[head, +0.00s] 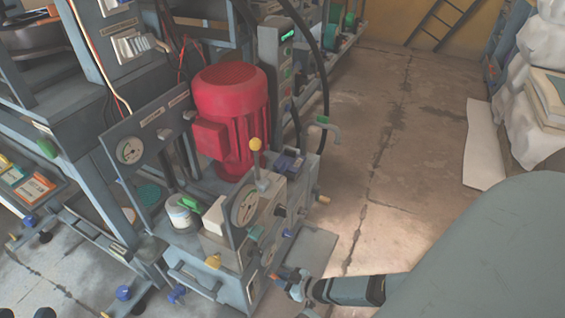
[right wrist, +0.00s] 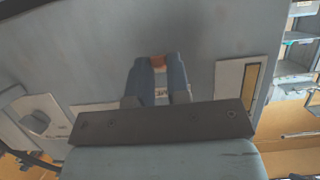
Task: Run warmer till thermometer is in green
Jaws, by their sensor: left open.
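My right gripper (head: 298,287) reaches in from the right to the side of a grey machine box (head: 238,290). In the right wrist view its two blue-grey fingers (right wrist: 158,78) stand close to a panel. A small orange-brown piece (right wrist: 157,61) shows between the fingertips; whether they grip it is unclear. Dark tips of my left gripper (head: 25,313) show apart at the bottom left edge, away from the machine. A round dial (head: 246,205) and another dial (head: 131,150) face outward; their readings are too small to tell. I cannot tell which part is the warmer or thermometer.
A red motor (head: 231,105) stands on the machine, with a yellow-knobbed lever (head: 257,146) in front. In the right wrist view, a white plate with a yellow strip (right wrist: 252,82) is at right and a knob (right wrist: 38,122) at left.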

